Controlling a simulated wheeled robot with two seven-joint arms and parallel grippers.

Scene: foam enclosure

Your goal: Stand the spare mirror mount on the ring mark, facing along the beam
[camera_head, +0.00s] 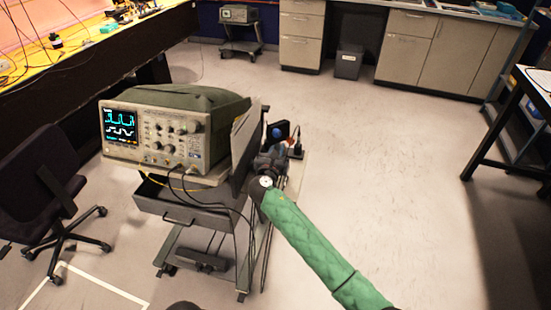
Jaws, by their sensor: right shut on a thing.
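My right gripper (271,156), at the end of my green-sleeved arm, is over the narrow strip of cart top right of the oscilloscope. It is shut on a small dark thing with a blue round face (277,132), which looks like the mirror mount. The fingers and wrist hide part of it, so I cannot tell whether it touches the surface. A second small black piece with some red (296,148) stands just to its right. I cannot make out a ring mark or a beam.
A oscilloscope (155,138) with a green cover sits on the wheeled cart (190,205), beside an upright grey panel (245,145). Cables hang at the cart's front. A dark chair (45,195) is at left, a black-framed table (505,110) at right. Floor between is clear.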

